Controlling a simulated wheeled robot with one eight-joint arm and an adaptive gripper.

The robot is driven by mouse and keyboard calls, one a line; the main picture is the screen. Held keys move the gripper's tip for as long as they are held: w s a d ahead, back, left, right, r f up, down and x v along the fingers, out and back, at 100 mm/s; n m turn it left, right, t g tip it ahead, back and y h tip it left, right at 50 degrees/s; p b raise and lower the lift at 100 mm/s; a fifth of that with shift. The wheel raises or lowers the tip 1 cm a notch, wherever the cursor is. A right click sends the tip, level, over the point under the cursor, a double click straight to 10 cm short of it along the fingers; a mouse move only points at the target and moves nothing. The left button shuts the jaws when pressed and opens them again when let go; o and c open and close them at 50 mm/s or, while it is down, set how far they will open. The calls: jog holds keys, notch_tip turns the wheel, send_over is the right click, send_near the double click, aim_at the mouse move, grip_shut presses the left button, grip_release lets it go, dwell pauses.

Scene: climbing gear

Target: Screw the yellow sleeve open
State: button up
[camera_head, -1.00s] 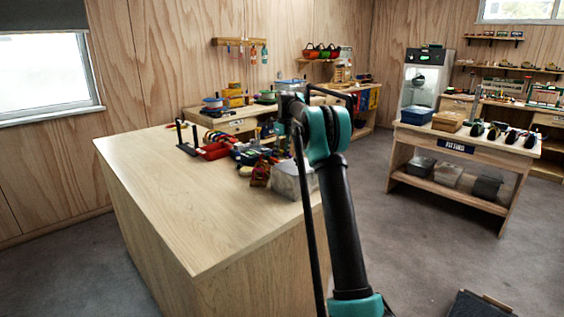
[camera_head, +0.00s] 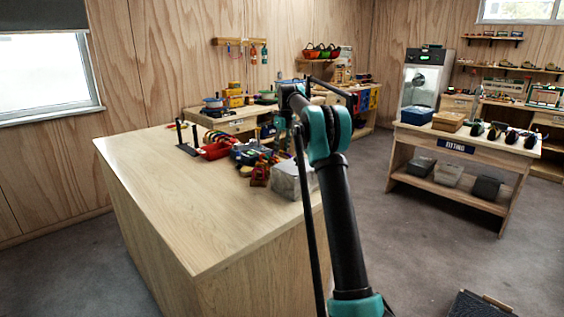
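I cannot make out a yellow sleeve among the small gear in the head view. A cluster of gear stands at the far right end of the wooden workbench (camera_head: 165,205). It includes a red tray (camera_head: 216,151), a dark blue item (camera_head: 250,152) and a small red and yellow item (camera_head: 260,174). My black and teal arm rises in front of the bench, and its upper end is near this cluster. My gripper is not discernible; the arm and the gear hide that area.
A grey box (camera_head: 290,180) sits at the bench's right edge, beside my arm. A black upright rack (camera_head: 188,138) stands at the bench's back. The near part of the benchtop is bare. A table (camera_head: 466,143) with a blue box (camera_head: 416,115) stands across open floor at right.

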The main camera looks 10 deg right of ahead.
jog(key=shift+w+d, duration=0.4)
jog(key=shift+d, duration=0.15)
jog(key=shift+f, duration=0.2)
dwell(0.3)
jog(key=shift+f, duration=1.2)
jog(key=shift+s+a, duration=0.45)
jog(key=shift+a, duration=0.15)
jog(key=shift+r, duration=0.1)
jog(key=shift+r, duration=1.3)
